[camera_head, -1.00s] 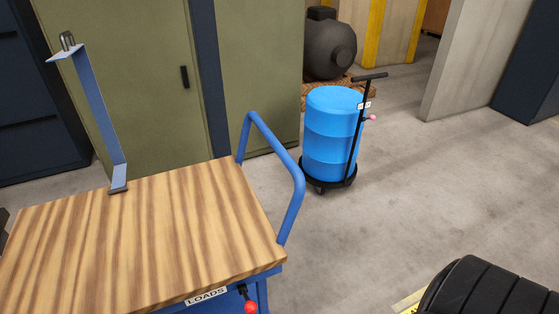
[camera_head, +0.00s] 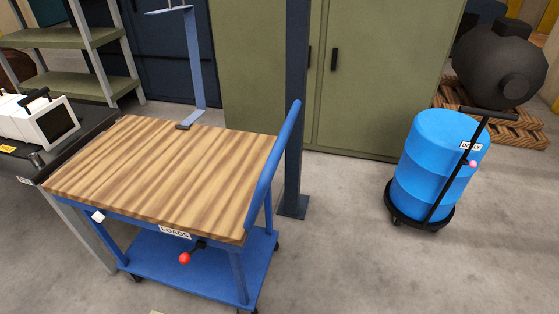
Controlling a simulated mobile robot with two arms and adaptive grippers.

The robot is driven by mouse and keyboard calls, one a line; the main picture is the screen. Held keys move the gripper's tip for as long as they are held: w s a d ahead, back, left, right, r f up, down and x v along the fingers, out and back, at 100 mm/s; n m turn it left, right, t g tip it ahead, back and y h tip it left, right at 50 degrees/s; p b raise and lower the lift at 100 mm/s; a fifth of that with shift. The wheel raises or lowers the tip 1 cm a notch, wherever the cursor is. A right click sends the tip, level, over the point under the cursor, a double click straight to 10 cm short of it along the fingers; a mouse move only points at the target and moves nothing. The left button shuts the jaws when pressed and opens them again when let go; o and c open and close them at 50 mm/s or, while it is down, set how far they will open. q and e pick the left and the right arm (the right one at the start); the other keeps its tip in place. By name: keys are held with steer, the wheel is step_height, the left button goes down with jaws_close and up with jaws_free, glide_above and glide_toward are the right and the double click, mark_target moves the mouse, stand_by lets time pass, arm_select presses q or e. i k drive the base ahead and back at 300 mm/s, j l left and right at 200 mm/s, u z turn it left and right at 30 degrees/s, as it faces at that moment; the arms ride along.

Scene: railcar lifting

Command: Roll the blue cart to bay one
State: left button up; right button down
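The blue cart (camera_head: 246,236) has a striped wooden top (camera_head: 170,178), a blue lower shelf and a "LOADS" label on its front edge. A blue push handle (camera_head: 272,160) rises at its right end. A red-knobbed lever (camera_head: 187,257) hangs under the front edge. The cart stands on the concrete floor, with dark casters showing at its corners. A blue bent bracket with a dark foot stands at the back edge of the top. No bay marking that I can read is in view. Neither of my grippers is in view.
A blue drum (camera_head: 438,160) on a black dolly stands to the right. A dark bench (camera_head: 82,137) with a white machine (camera_head: 40,120) adjoins the cart's left end. A dark blue post (camera_head: 295,110) and green cabinets stand behind. The floor between cart and drum is clear.

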mark_target(211, 185)
steer(key=i, duration=1)
